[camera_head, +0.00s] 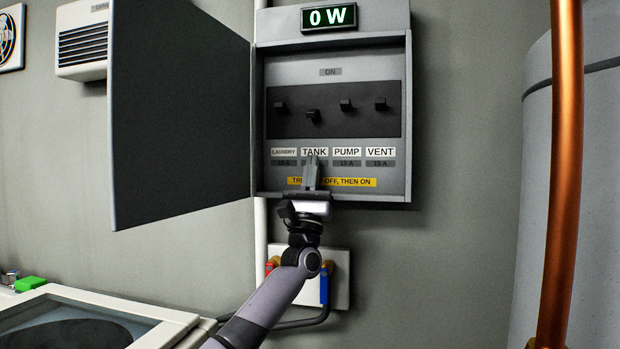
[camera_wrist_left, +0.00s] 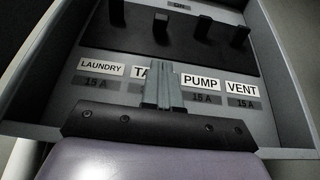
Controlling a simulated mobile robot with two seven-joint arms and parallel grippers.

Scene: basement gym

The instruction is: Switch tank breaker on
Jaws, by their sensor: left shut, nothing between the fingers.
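The breaker box (camera_head: 258,120) hangs on the wall with its door open to the left. Four-label row aside, the tank breaker (camera_head: 313,116) is a small black lever above the TANK label (camera_head: 314,152); it sits lower than the laundry, pump and vent levers. It also shows in the left wrist view (camera_wrist_left: 161,27). My left gripper (camera_head: 311,165) is shut and empty, pointing up in front of the TANK label, below the lever and apart from it. In the left wrist view its fingers (camera_wrist_left: 162,85) cover part of that label. My right gripper is not in view.
The open grey door (camera_head: 180,115) stands left of the box. The display (camera_head: 329,17) above reads 0 W. A copper pipe (camera_head: 563,170) and grey tank (camera_head: 535,200) stand at right. Valves with a blue handle (camera_head: 324,285) are below. A white-framed appliance (camera_head: 165,330) is lower left.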

